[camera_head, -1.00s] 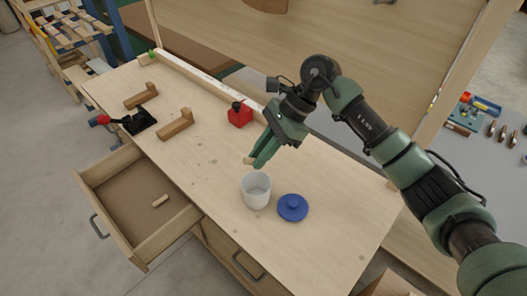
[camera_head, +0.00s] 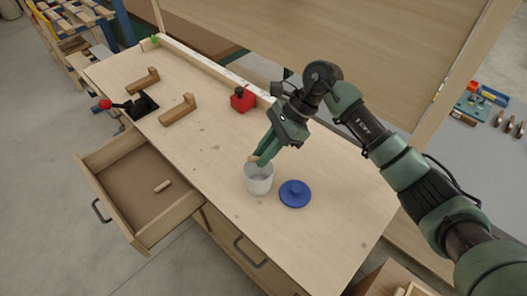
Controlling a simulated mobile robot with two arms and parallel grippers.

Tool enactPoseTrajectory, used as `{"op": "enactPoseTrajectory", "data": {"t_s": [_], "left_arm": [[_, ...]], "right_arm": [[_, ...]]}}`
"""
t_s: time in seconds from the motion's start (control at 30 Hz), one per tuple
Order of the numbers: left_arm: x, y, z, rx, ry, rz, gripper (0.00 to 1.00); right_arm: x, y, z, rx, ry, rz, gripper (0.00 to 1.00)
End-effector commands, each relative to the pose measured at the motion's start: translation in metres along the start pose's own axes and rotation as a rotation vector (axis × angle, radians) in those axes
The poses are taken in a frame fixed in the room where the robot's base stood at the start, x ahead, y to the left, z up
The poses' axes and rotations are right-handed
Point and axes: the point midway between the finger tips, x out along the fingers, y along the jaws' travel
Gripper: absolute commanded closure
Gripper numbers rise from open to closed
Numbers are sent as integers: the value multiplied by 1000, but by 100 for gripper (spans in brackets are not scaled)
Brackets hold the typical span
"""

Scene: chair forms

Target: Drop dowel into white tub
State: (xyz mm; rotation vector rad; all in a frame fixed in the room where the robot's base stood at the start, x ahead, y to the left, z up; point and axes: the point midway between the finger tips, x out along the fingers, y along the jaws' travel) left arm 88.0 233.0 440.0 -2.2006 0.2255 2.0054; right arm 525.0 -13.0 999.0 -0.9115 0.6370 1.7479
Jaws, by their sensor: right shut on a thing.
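The white tub (camera_head: 259,183) stands open and upright on the workbench. Its blue lid (camera_head: 295,194) lies just right of it. My right gripper (camera_head: 261,159) points down at the tub's back rim and is shut on a short wooden dowel (camera_head: 252,158), of which only a small end shows. The fingertips overlap the tub's opening in the picture; I cannot tell whether the dowel is inside the rim. Another light wooden dowel (camera_head: 162,186) lies in the open drawer. My left gripper is not in view.
The open drawer (camera_head: 118,188) juts out from the bench's front left. A red block with a dark knob (camera_head: 242,100), two L-shaped wooden pieces (camera_head: 178,110) and a black clamp with a red handle (camera_head: 128,106) sit on the workbench (camera_head: 215,150). The bench right of the lid is clear.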

Motion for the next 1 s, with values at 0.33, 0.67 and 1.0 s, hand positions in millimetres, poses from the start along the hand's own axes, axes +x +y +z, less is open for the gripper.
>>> {"op": "enactPoseTrajectory", "data": {"t_s": [0.33, 0.67, 1.0], "left_arm": [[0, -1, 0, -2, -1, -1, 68], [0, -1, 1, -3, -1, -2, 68], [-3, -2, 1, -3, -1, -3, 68]], "right_arm": [[0, 0, 0, 0, 0, 0, 60], [0, 0, 0, 0, 0, 0, 60], [-6, 0, 4, -1, 0, 0, 60]]}}
